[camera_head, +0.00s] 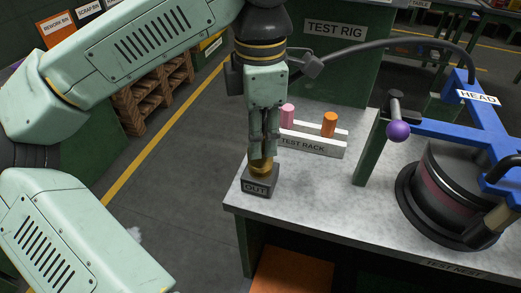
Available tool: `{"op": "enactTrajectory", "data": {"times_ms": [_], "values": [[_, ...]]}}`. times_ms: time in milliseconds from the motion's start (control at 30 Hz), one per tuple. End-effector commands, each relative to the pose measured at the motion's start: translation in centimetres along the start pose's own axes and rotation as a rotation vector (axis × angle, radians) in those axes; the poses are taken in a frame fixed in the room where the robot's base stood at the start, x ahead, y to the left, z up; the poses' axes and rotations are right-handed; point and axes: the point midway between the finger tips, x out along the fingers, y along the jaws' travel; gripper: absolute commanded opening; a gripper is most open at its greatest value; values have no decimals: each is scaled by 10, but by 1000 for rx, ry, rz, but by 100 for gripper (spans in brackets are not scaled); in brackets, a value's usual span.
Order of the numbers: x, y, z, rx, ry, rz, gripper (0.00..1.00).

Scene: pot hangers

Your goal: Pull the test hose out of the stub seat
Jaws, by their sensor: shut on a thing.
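The dark block labelled OUT (260,182), which looks like the stub seat, sits at the near left corner of the bench. A brass-coloured fitting (261,167), which looks like the end of the test hose, stands upright in its top. My gripper (263,150) points straight down over the block, its fingers shut on the fitting. The fingers hide the fitting's upper part. A dark grey hose (400,42) arches from a grey block (312,66) near my wrist toward the blue frame labelled HEAD (478,98). I cannot tell whether it joins the brass fitting.
A test rack (310,147) with a pink peg (287,115) and an orange peg (329,124) stands right behind my gripper. A purple-knobbed lever (398,131) and a dark round pot (455,200) are at right. The bench (330,205) is clear in front.

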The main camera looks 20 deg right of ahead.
Motion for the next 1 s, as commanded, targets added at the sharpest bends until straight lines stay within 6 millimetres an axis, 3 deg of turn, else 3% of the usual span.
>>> {"op": "enactTrajectory", "data": {"times_ms": [1000], "values": [[-41, 0, 0, 0, 0, 0, 0]]}}
